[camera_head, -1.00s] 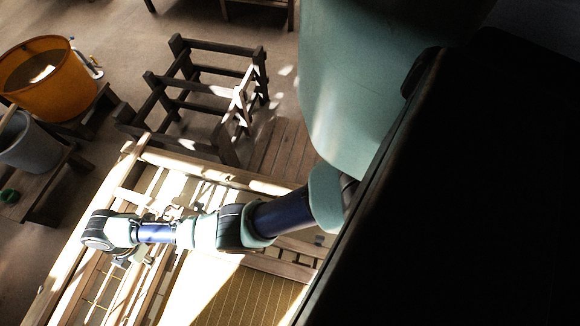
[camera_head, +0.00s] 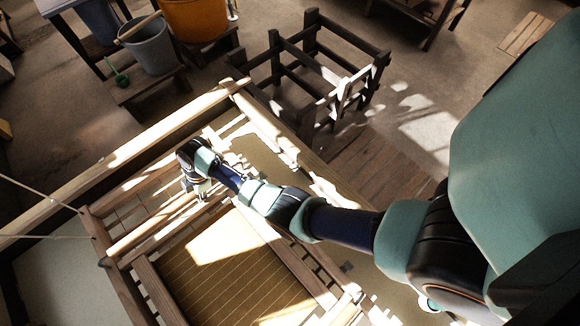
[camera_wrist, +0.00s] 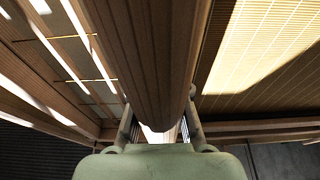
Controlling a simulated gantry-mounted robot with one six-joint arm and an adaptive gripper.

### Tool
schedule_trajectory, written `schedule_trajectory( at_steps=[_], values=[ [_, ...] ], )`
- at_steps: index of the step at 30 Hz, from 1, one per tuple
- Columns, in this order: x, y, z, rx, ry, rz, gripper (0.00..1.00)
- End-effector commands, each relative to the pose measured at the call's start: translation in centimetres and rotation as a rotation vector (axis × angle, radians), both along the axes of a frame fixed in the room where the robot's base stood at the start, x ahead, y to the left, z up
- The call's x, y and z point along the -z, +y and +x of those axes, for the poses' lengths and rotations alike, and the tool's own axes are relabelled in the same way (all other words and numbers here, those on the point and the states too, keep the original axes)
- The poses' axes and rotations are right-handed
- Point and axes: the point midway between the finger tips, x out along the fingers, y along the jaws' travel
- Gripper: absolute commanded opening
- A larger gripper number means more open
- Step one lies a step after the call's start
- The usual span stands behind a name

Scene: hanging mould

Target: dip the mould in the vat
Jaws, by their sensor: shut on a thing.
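The mould is a wooden frame with a brown ribbed screen (camera_head: 225,275), partly in bright sunlight. It hangs on thin cords (camera_head: 45,190) over the vat, whose pale wooden rim (camera_head: 150,140) runs behind and to the left of it. My gripper (camera_head: 200,192) is at the mould's far-left side, small and partly covered by my wrist in the head view. In the wrist view my gripper (camera_wrist: 160,130) is shut on a thick wooden bar (camera_wrist: 145,60) of the mould, one finger on each side. The gap between mould and vat contents cannot be judged.
A dark wooden stand (camera_head: 320,75) is beyond the vat, with floor slats (camera_head: 385,165) to the right. A grey bucket (camera_head: 150,45) and an orange tub (camera_head: 195,18) stand on low stools at the upper left. Open floor (camera_head: 50,115) lies left of the vat.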

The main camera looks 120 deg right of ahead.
Motion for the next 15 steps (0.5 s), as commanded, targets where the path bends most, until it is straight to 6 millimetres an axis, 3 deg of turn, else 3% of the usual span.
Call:
schedule_trajectory(
  at_steps=[1,8,15],
  values=[
    [0.8,0.1,-0.1,0.001,-0.001,0.004,0.00],
    [1.3,0.1,-0.1,0.000,-0.004,0.005,0.00],
    [4.9,0.1,-0.1,-0.001,-0.017,0.010,0.00]
  ],
)
